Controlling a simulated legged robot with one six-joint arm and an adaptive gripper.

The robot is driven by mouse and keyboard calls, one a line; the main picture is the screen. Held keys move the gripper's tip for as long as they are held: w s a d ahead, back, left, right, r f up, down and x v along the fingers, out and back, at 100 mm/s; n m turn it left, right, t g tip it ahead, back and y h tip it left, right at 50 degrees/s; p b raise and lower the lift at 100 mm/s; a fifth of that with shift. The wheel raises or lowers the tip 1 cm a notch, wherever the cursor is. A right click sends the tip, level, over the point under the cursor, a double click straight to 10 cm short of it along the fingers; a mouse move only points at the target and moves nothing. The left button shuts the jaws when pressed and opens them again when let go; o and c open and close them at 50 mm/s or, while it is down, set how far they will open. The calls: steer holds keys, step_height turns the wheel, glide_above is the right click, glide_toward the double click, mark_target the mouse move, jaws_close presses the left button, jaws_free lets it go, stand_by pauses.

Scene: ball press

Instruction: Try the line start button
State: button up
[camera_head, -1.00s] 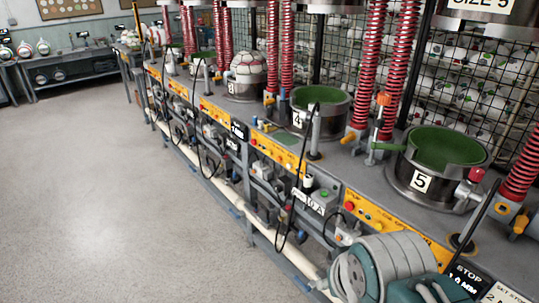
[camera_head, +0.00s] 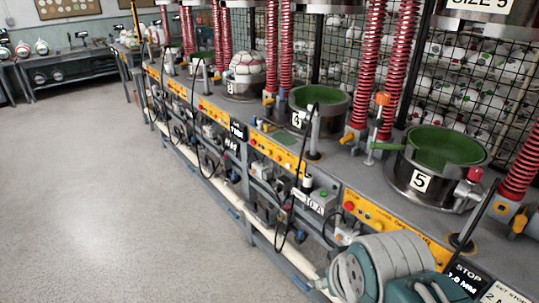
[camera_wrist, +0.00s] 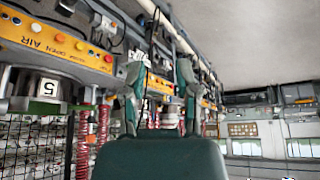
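A row of yellow control panels runs along the front of the press bench. The nearest panel (camera_head: 392,222) sits below press 5 and carries a red button (camera_head: 349,206) and several small orange ones. A small grey box with a green button (camera_head: 323,194) stands at its left end. I cannot tell which button is the line start. The wrist view is upside down and shows a yellow panel with coloured buttons (camera_wrist: 60,40) at upper left. My gripper (camera_wrist: 160,78) is open and empty, its two teal fingers apart, with a farther yellow panel seen between them.
Press 5 (camera_head: 436,165) with its green cup stands behind the nearest panel. Red springs (camera_head: 397,65) and a wire cage of balls (camera_head: 465,90) are behind. Black cables (camera_head: 289,215) hang in front of the bench. The floor (camera_head: 90,180) at left is clear.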

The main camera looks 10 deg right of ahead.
stand_by(0.3)
jaws_close()
stand_by(1.1)
